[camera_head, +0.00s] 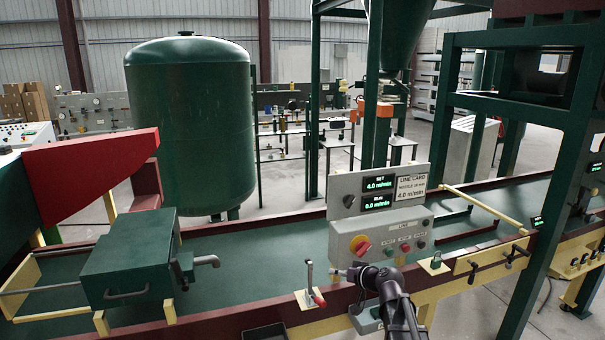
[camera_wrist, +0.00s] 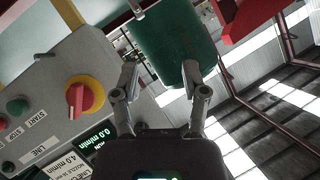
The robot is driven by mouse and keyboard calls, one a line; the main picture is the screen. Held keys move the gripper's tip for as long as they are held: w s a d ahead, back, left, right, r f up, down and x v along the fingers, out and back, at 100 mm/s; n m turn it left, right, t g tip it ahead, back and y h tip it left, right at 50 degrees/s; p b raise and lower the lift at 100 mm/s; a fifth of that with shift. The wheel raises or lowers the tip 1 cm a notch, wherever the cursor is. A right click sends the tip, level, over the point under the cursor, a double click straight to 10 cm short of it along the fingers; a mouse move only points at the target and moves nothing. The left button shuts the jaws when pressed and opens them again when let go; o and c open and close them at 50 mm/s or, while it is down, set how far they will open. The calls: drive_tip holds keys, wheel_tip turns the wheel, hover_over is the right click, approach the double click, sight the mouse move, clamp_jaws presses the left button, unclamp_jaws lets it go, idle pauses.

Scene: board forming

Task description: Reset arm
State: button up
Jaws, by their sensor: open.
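My arm reaches up from the bottom of the head view, with my gripper (camera_head: 340,271) in front of the lower left of the line control panel (camera_head: 345,232). In the wrist view my gripper (camera_wrist: 161,78) has its two fingers spread apart with nothing between them. The panel's red rotary switch on a yellow plate (camera_wrist: 85,97) is left of the fingers there, apart from them. The switch also shows in the head view (camera_head: 360,245). The displays above it read SET 4.0 and RUN 0.0 m/min.
The conveyor line (camera_head: 270,262) runs behind the panel. A lever with a red handle (camera_head: 314,290) stands left of my gripper on the front rail. A dark green box (camera_head: 130,257) sits at left, and a large green tank (camera_head: 190,120) stands behind. A green post (camera_head: 535,200) rises at right.

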drive_tip(key=s+d+f+g+h+b, duration=0.2)
drive_tip(key=s+f+g, duration=0.1)
drive_tip(key=s+f, duration=0.3)
drive_tip(key=s+d+f+m+g+h+b, duration=0.1)
drive_tip(key=s+f+g+h+b, duration=0.2)
drive_tip(key=s+f, duration=0.3)
drive_tip(key=s+d+f+g+h+b, duration=0.2)
drive_tip(key=s+f, duration=0.5)
drive_tip(key=s, duration=0.4)
drive_tip(key=shift+s+d+g+h, duration=0.3)
drive_tip(key=shift+g+h, duration=0.4)
drive_tip(key=shift+g, duration=0.3)
drive_tip(key=shift+w, duration=0.1)
